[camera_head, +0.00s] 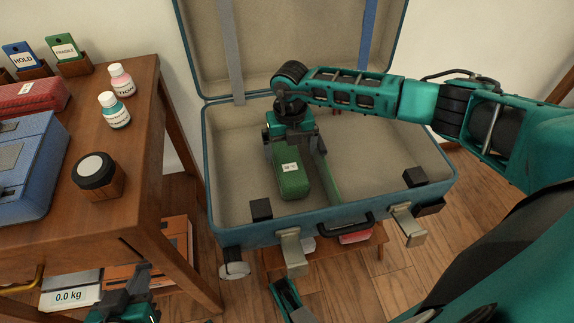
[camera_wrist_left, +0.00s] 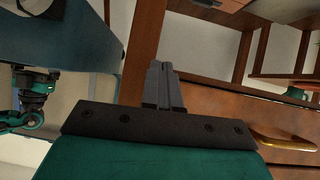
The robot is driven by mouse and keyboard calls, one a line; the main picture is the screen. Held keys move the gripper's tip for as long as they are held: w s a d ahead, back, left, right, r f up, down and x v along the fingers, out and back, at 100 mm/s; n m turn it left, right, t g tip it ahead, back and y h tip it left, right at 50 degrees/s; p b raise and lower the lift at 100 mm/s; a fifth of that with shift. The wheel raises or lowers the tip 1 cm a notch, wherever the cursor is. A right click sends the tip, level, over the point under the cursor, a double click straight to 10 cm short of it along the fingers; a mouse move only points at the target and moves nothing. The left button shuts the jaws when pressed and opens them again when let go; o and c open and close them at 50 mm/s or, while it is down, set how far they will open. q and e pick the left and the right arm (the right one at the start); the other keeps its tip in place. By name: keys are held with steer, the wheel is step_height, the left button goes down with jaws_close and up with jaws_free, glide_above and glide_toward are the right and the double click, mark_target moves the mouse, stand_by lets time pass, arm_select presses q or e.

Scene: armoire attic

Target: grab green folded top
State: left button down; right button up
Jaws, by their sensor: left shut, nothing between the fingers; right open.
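The green folded top (camera_head: 292,184), with a white label, lies in the open suitcase (camera_head: 232,199). My right gripper (camera_head: 296,140) is over its far end, pointing down into the suitcase, and is open. The gripper body hides the far end of the top, and I cannot tell whether the fingers touch it. A thin green strip stands just right of the top. My left gripper (camera_head: 140,283) is low at the bottom left, shut and empty, well away from the top. Its closed fingers also show in the left wrist view (camera_wrist_left: 164,84).
A wooden table (camera_head: 140,160) stands left of the suitcase, holding bottles (camera_head: 114,110), a dark round jar (camera_head: 96,176) and a blue case (camera_head: 30,160). A scale (camera_head: 70,294) is below. The suitcase lid is up at the back; its right interior is clear.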

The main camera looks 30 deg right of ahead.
mark_target(287, 158)
steer(key=f, duration=0.1)
steer(key=f+b, duration=0.1)
steer(key=f, duration=0.1)
steer(key=f+b, duration=0.1)
steer(key=f, duration=0.1)
steer(key=shift+w+a+f, duration=0.1)
steer(key=shift+w+a, duration=0.05)
steer(key=shift+a, duration=0.15)
steer(key=shift+c, duration=0.5)
steer(key=c, duration=0.9)
